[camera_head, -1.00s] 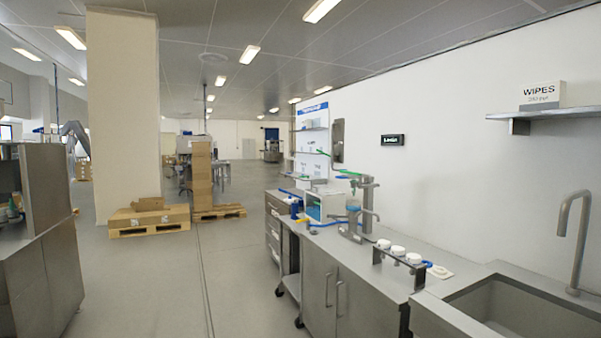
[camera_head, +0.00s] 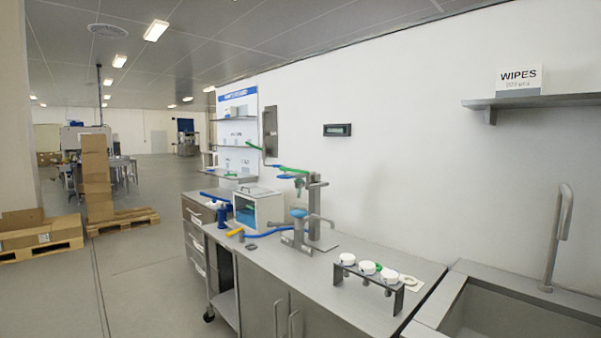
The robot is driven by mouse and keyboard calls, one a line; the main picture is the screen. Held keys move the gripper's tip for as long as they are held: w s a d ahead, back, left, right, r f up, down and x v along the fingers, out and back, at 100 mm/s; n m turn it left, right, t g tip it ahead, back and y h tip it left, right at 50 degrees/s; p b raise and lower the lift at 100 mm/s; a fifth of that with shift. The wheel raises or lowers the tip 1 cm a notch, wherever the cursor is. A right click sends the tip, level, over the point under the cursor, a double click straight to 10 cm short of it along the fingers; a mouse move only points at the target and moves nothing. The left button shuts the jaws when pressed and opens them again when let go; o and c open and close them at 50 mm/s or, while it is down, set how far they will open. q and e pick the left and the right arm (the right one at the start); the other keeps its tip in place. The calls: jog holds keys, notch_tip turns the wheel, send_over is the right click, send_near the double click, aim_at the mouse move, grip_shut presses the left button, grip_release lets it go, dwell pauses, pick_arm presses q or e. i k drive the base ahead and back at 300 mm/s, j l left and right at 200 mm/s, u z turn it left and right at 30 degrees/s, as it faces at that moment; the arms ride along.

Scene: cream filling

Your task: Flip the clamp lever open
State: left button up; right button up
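A grey metal filling stand (camera_head: 314,210) stands upright on the steel counter against the white wall. A green lever-like part (camera_head: 293,170) and a blue part (camera_head: 287,179) stick out to the left near its top. A grey vessel with a blue top (camera_head: 299,214) sits at its front, with bare metal arms around it. I cannot tell which of these parts is the clamp lever, or whether it is open or shut; they are small at this distance. Neither of my grippers is in view.
The steel counter (camera_head: 350,300) carries a rack of white-capped jars (camera_head: 367,268), a blue hose (camera_head: 268,233) and a clear-fronted box (camera_head: 258,208). A sink (camera_head: 500,305) is at the right. Open floor (camera_head: 140,290) lies left of the counter; stacked boxes (camera_head: 95,178) stand beyond.

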aim_at(283, 168)
jog(key=i+j+z, duration=0.55)
jog(key=z, duration=0.3)
jog(key=i+j+z, duration=0.15)
jog(key=j+z, duration=0.3)
jog(key=i+j+z, duration=0.1)
jog(key=j+z, duration=0.25)
jog(key=z, duration=0.15)
jog(key=i+j+z, duration=0.1)
jog(key=j+z, duration=0.2)
jog(key=j, duration=2.2)
